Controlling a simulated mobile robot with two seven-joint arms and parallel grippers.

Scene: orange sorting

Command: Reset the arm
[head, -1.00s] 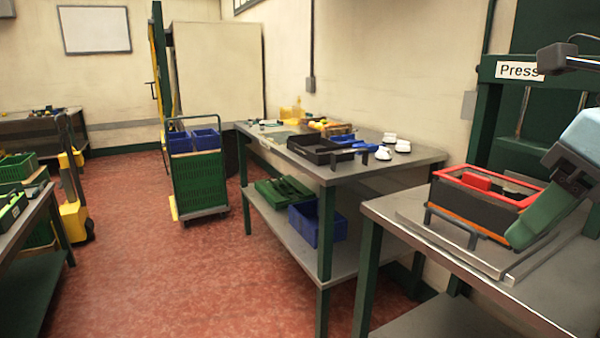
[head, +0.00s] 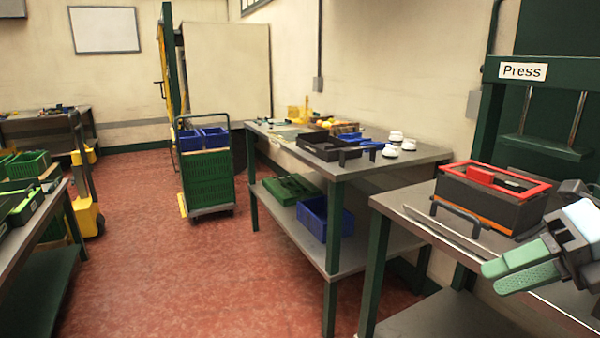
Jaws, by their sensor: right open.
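My right gripper (head: 520,269) is at the right edge of the head view, over the front edge of the near right table (head: 412,202). Its two green fingers point left and stand apart, with nothing seen between them. A black crate with a red rim (head: 541,187) stands on that table, just behind and left of the gripper, and the gripper looks apart from it. My left gripper is not in view.
A middle table (head: 425,153) holds a black tray (head: 325,152) and white cups (head: 408,145). A green cart (head: 207,180) with blue bins stands on the red floor. A press frame (head: 572,72) rises behind the crate. Open floor (head: 170,280) lies left of the tables.

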